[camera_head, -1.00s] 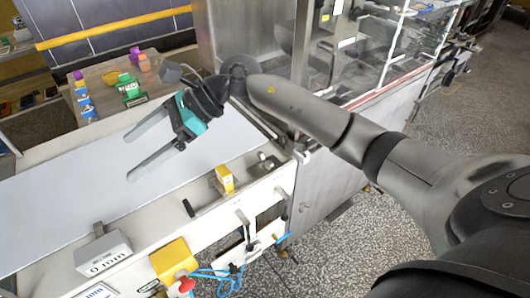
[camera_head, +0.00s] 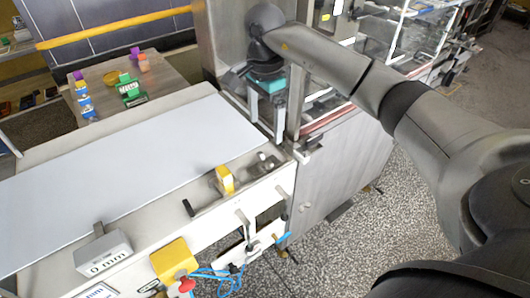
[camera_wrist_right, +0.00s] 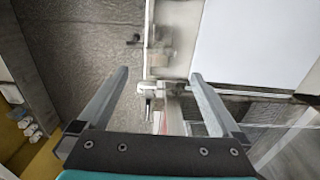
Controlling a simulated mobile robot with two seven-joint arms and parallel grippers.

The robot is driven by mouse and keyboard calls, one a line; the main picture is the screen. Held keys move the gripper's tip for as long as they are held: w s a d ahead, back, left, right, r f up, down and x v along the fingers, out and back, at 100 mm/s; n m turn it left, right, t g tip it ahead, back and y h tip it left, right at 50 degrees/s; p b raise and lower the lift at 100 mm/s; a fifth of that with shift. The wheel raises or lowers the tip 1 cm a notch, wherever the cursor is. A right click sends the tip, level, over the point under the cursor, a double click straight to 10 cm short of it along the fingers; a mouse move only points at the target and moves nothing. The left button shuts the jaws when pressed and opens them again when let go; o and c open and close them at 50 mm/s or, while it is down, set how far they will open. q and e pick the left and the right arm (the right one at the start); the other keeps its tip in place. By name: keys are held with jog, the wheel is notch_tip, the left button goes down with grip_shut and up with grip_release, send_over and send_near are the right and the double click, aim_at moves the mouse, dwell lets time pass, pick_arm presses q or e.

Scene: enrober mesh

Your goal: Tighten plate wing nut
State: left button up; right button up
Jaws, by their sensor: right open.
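My right gripper (camera_head: 266,125) is open and empty. In the head view it points down over the far right end of the conveyor, beside the steel machine housing. In the wrist view the two fingers of the right gripper (camera_wrist_right: 158,76) stand wide apart. A small pale metal fitting (camera_wrist_right: 152,87) with a dark stem lies between and beyond the fingertips there. In the head view small metal hardware (camera_head: 266,161) sits at the conveyor's right corner, just below the gripper. I cannot clearly tell which part is the plate wing nut. My left gripper is out of view.
The conveyor's white belt (camera_head: 130,175) runs to the left. A yellow block (camera_head: 225,179), a grey box marked 0 mm (camera_head: 103,254) and a red button on a yellow box (camera_head: 175,262) line its front side. A table (camera_head: 165,82) with coloured items stands behind.

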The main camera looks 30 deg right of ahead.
aim_at(265, 157)
notch_tip(265, 157, down, 10)
jog(key=shift+f, duration=0.25)
jog(key=c, duration=1.2)
